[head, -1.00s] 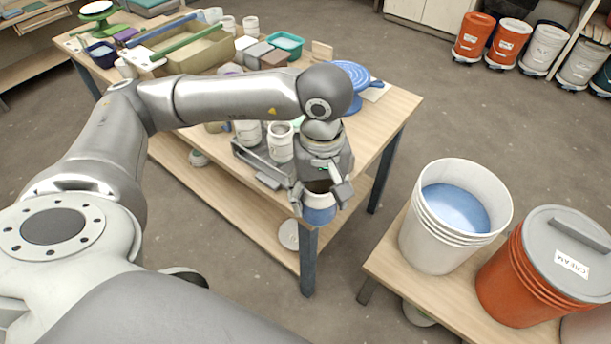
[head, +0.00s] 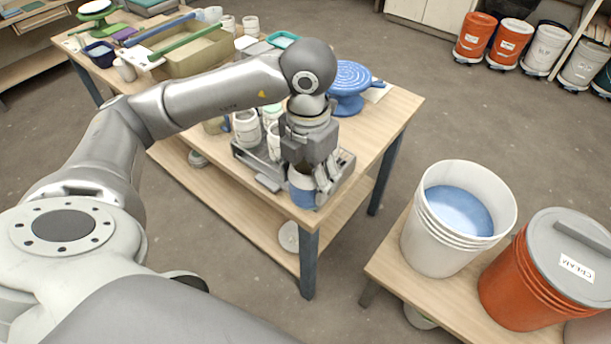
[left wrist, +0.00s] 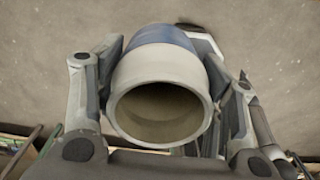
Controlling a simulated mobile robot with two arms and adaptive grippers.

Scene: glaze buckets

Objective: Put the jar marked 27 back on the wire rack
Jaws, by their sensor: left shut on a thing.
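My left gripper (head: 308,180) is shut on a jar (head: 301,197) with a blue lower part and a pale upper part. In the left wrist view the jar (left wrist: 160,75) sits between both fingers, its open mouth facing the camera and its blue part at the far end. No number shows on it. The jar is over or in front of the right part of a grey rack (head: 262,181) at the table's front corner; I cannot tell whether it touches. Pale jars (head: 246,128) stand on the rack's left part. My right gripper is not in view.
The wooden table (head: 385,125) also holds a blue turntable (head: 350,85) behind the gripper and a olive tub (head: 195,52) farther back. A white bucket of blue glaze (head: 440,250) and a lidded orange bucket (head: 525,285) stand on a low bench at right.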

